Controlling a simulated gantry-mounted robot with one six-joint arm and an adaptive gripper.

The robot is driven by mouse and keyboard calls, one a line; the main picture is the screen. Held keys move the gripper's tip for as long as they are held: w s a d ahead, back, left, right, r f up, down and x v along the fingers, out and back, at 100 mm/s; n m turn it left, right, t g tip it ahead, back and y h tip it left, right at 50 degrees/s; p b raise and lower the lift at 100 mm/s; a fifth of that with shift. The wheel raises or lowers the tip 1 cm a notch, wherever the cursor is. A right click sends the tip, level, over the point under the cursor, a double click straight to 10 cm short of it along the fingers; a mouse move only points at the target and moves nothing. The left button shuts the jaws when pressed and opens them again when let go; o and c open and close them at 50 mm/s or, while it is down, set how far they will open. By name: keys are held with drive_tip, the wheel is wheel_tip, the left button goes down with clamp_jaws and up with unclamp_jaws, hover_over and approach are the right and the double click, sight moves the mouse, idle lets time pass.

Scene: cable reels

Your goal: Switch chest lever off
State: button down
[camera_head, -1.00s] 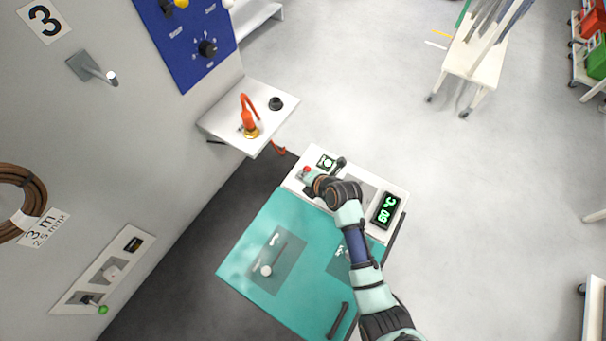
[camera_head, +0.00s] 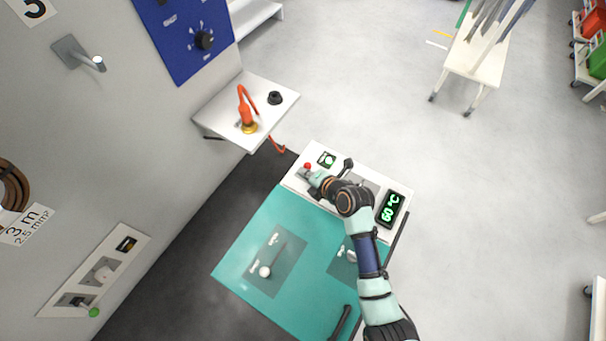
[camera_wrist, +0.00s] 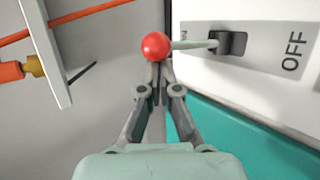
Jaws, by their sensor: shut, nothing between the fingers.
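The chest (camera_head: 235,265) is a teal box with a white top panel (camera_head: 368,165). Its lever is a pale rod with a red ball knob (camera_wrist: 156,46), coming out of a dark slot. The rod points left, away from the OFF label and towards a partly hidden label. The red knob (camera_head: 307,166) also shows in the head view, at the panel's left end. My gripper (camera_wrist: 158,70) is shut and empty, its fingertips just below the knob in the wrist view. Whether they touch it is unclear. In the head view my gripper (camera_head: 315,177) is beside the knob.
A green-lit dial (camera_head: 327,160) and a 60 °C display (camera_head: 391,208) sit on the panel. A wall shelf (camera_head: 222,115) with an orange hooked object (camera_head: 246,108) stands at the upper left. Open floor lies to the right.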

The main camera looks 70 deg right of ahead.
drive_tip(key=shift+s+f+t+b, duration=0.2)
drive_tip(key=shift+s+t+b, duration=0.1)
drive_tip(key=shift+b, duration=0.6)
drive_tip(key=t+b, duration=0.1)
drive_tip(key=b, duration=0.2)
drive_tip(key=s+t+b, duration=0.1)
drive_tip(key=b, duration=0.2)
drive_tip(key=shift+s+a+f+m+h+b, duration=0.1)
drive_tip(key=shift+s+f+m+h+b, duration=0.1)
drive_tip(key=shift+m+h+b, duration=0.15)
drive_tip(key=shift+s+a+r+b, duration=0.1)
drive_tip(key=shift+s+r+b, duration=0.25)
drive_tip(key=shift+b, duration=0.5)
drive_tip(key=shift+r, duration=0.1)
drive_tip(key=shift+b, duration=0.3)
